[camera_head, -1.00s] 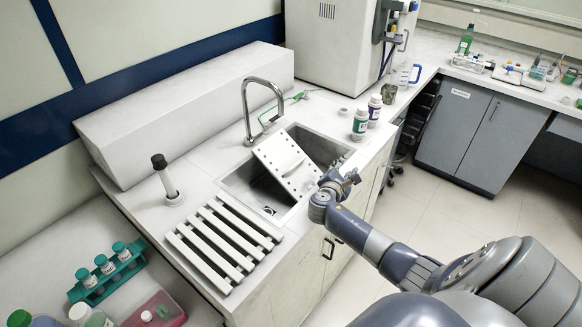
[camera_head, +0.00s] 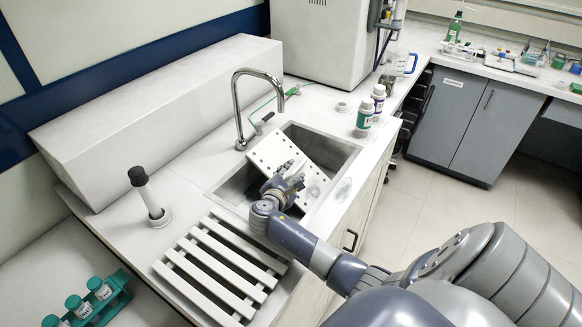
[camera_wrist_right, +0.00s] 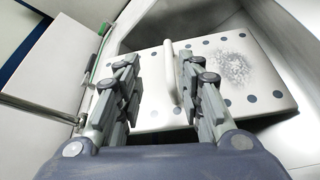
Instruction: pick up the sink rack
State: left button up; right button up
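The sink rack appears to be the white board (camera_head: 268,150) with round dark holes, lying tilted across the sink basin (camera_head: 335,150). In the right wrist view the rack (camera_wrist_right: 150,92) has an upright white bar handle (camera_wrist_right: 171,72). My right gripper (camera_head: 287,180) is over the near part of the rack and hides some of it. In the wrist view its two fingers (camera_wrist_right: 165,78) are apart, one on each side of the handle, with gaps visible and nothing held. My left gripper is not in view.
A curved faucet (camera_head: 237,105) stands behind the sink. A slatted white rack (camera_head: 222,262) lies on the counter to the left. A black-topped white post (camera_head: 146,195) stands near it. Bottles (camera_head: 364,116) stand right of the sink. Test tubes in a green rack (camera_head: 112,300) are at lower left.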

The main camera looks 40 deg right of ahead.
aim_at(300, 166)
jog(key=shift+f, duration=0.35)
jog(key=shift+w+d+f, duration=0.1)
jog(key=shift+b+x, duration=0.85)
jog(key=shift+b, duration=0.05)
jog(key=shift+w+d+f+b, duration=0.2)
jog(key=shift+d+b, duration=0.1)
jog(key=shift+d, duration=0.05)
jog(key=shift+d+f+b, duration=0.2)
jog(key=shift+d+b, duration=0.05)
jog(key=shift+b, duration=0.05)
jog(key=b+x, duration=0.3)
jog(key=x, duration=0.1)
jog(key=shift+s+f, duration=0.15)
jog(key=shift+d, duration=0.2)
grip_shut()
